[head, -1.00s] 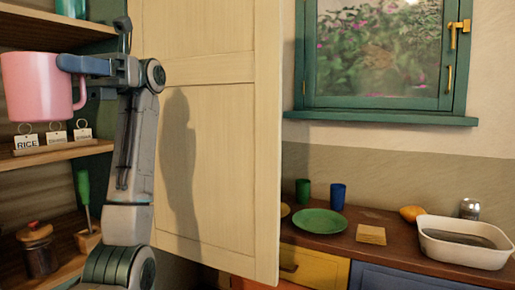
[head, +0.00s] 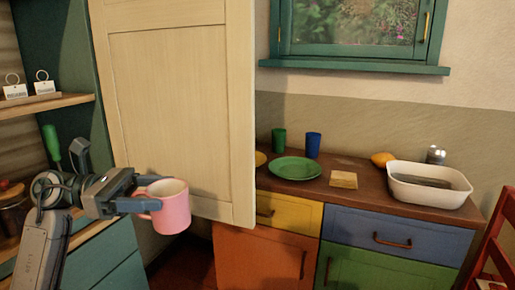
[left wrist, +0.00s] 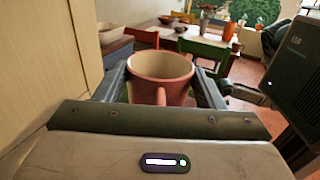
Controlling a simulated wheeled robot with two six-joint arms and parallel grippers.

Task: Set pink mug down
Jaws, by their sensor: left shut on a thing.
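The pink mug (head: 172,208) is upright in the air in front of the open cream cupboard door, with its handle toward my gripper. My left gripper (head: 146,196) is shut on it. In the left wrist view the mug (left wrist: 161,80) sits between the two fingers of the gripper (left wrist: 162,88), its empty inside showing and its handle facing the camera. Nothing shows directly beneath the mug but the floor.
The cream door (head: 178,110) stands open just behind the mug. The wooden counter (head: 360,200) to the right holds a green plate (head: 295,168), a green cup (head: 279,139), a blue cup (head: 313,144) and a white basin (head: 430,190). A red chair (head: 497,240) is at the far right.

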